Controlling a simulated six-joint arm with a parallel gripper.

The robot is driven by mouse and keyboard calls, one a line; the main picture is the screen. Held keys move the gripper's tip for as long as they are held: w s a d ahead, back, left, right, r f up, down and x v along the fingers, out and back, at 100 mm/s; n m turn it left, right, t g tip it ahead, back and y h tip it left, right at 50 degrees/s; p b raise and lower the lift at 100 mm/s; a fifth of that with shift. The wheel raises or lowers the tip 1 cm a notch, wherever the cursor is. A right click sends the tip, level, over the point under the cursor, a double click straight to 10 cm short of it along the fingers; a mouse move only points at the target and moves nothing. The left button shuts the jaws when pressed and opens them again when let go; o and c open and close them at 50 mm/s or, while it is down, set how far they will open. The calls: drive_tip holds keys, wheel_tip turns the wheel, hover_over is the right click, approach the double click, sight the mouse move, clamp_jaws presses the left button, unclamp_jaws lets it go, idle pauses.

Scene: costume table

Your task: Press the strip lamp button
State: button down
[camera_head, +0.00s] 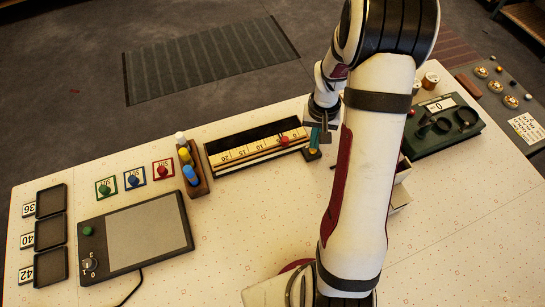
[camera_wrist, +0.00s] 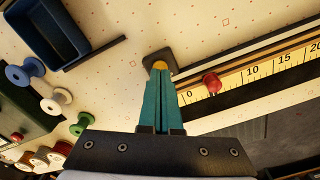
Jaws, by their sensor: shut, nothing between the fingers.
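A small yellow button (camera_wrist: 160,65) on a dark square base (camera_wrist: 152,57) lies at my fingertips in the wrist view. My gripper (camera_wrist: 160,72) has teal fingers pressed together with nothing between them. The tips overlap the button's near edge; whether they touch it or sit just above it, I cannot tell. In the head view my gripper (camera_head: 314,148) points down over the dark base, beside the right end of the ruler strip (camera_head: 258,149). My arm covers the table to the right of the gripper.
A red slider knob (camera_wrist: 210,83) sits on the ruler strip near its zero. A dark blue tray (camera_wrist: 52,42) and several spools (camera_wrist: 57,101) lie left in the wrist view. A grey pad (camera_head: 135,240) and several coloured knobs (camera_head: 133,180) stand left in the head view. The front middle is clear.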

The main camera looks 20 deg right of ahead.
drive_tip(key=shift+f, duration=0.7)
drive_tip(key=shift+r, duration=3.45)
drive_tip(key=shift+a+r, duration=0.15)
drive_tip(key=shift+r, duration=0.05)
drive_tip(key=s+a+r, duration=0.9)
drive_tip(key=a+r, duration=0.1)
drive_tip(key=a, duration=0.2)
drive_tip(key=s+a+r+y, duration=0.1)
drive_tip(key=s+a, duration=0.6)
drive_tip(key=s, duration=0.4)
drive_tip(key=shift+s+r+y, duration=0.15)
drive_tip(key=shift+s+y, duration=0.05)
drive_tip(key=shift+y, duration=0.2)
